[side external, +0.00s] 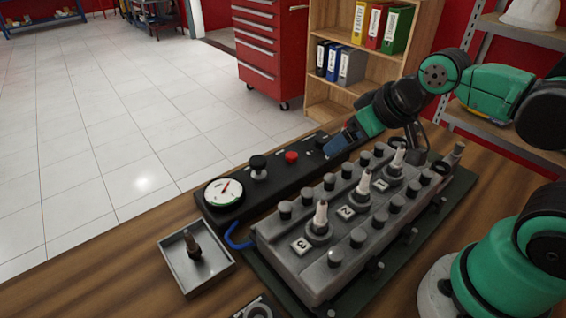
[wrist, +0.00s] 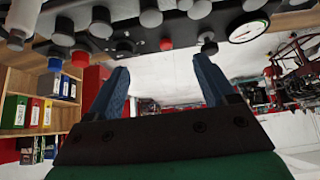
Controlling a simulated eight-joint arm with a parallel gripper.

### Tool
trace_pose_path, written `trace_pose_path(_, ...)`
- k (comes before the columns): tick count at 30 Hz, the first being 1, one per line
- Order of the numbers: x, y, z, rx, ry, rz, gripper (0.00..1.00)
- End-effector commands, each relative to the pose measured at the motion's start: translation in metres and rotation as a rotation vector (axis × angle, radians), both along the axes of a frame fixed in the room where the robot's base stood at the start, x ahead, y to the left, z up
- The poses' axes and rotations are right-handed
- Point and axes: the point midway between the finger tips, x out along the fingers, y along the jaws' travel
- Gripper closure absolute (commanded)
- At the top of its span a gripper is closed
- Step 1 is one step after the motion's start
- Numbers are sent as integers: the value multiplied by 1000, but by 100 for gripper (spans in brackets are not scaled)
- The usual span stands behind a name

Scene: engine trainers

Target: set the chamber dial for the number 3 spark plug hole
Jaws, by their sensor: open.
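The long dark control panel (side external: 240,197) lies behind the grey engine head (side external: 300,262). It carries a black knob (side external: 258,166) and a red button (side external: 291,157). A dark knob (side external: 322,143) is partly visible beside my gripper (side external: 336,146); I cannot tell which control is the chamber dial or read its setting. White-topped plugs stand at the plates marked 3 (side external: 302,246), 2 (side external: 346,212) and 1 (side external: 381,185). My gripper is over the panel's right part. In the wrist view, its blue fingers (wrist: 163,80) are spread with nothing between them.
A round gauge (side external: 223,192) sits at the panel's left end. A metal tray (side external: 172,262) holding a dark plug-like part (side external: 192,245) stands at the table's left. A blue hose (side external: 236,240) curves beside the engine head. Bare wooden table (side external: 110,285) lies at front left.

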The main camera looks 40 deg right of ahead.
Motion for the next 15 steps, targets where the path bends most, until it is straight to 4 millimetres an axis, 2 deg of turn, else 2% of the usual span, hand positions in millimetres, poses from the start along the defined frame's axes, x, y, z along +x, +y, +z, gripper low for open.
trace_pose_path(5,9,-4,6,-8,45,-4,23)
trace_pose_path(10,37,-18,15,-24,176,-11,23)
trace_pose_path(15,72,-38,10,-30,333,-13,23)
